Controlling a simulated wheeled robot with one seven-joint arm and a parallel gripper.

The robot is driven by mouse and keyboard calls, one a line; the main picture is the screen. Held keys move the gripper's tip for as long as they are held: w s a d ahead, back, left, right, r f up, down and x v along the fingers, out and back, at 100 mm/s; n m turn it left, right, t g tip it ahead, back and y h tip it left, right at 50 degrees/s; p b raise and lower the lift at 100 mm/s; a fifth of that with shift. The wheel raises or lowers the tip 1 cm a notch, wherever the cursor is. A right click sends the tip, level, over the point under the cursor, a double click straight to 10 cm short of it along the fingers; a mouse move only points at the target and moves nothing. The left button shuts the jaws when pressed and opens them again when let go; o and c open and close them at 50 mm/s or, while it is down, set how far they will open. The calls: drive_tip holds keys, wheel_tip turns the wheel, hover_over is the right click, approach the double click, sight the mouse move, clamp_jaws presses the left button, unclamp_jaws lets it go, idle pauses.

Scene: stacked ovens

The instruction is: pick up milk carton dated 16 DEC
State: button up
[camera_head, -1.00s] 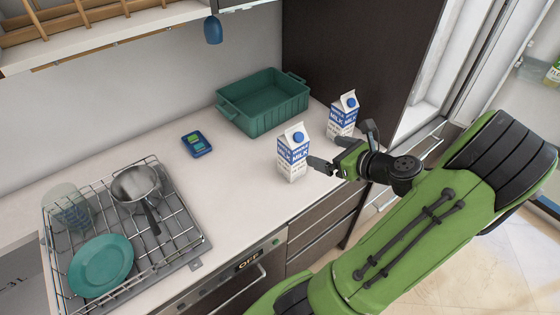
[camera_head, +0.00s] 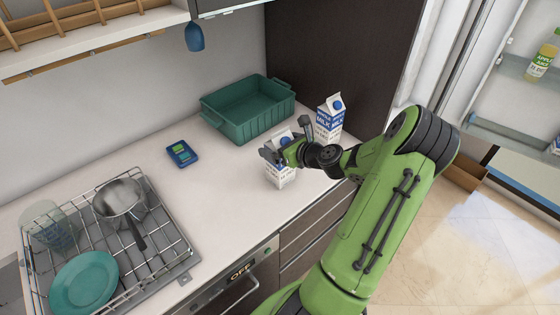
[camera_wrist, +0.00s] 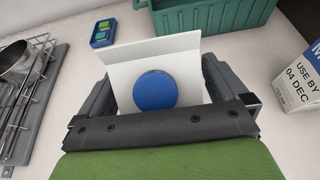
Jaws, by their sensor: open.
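Two white-and-blue milk cartons stand upright on the counter. The front carton (camera_head: 282,177) is partly hidden by my gripper (camera_head: 283,152) in the head view. In the wrist view its white top with a blue cap (camera_wrist: 155,90) lies between the two fingers of my gripper (camera_wrist: 160,88). The fingers are open, one on each side of the carton; I cannot tell whether they touch it. The front carton's date is not visible. The other carton (camera_head: 330,118) stands behind and to the right; in the wrist view its side (camera_wrist: 301,88) reads "USE BY 04 DEC".
A green crate (camera_head: 232,134) stands behind the cartons against the wall. A blue device (camera_head: 182,154) lies left of them. A wire rack (camera_head: 160,262) with a pan (camera_head: 119,199) and a teal plate (camera_head: 85,282) is at left. A dark tall panel (camera_head: 340,50) rises behind the cartons.

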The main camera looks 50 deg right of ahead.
drive_tip(key=shift+s+r, duration=0.1)
drive_tip(key=shift+s, duration=0.05)
drive_tip(key=shift+c, duration=0.3)
clamp_jaws()
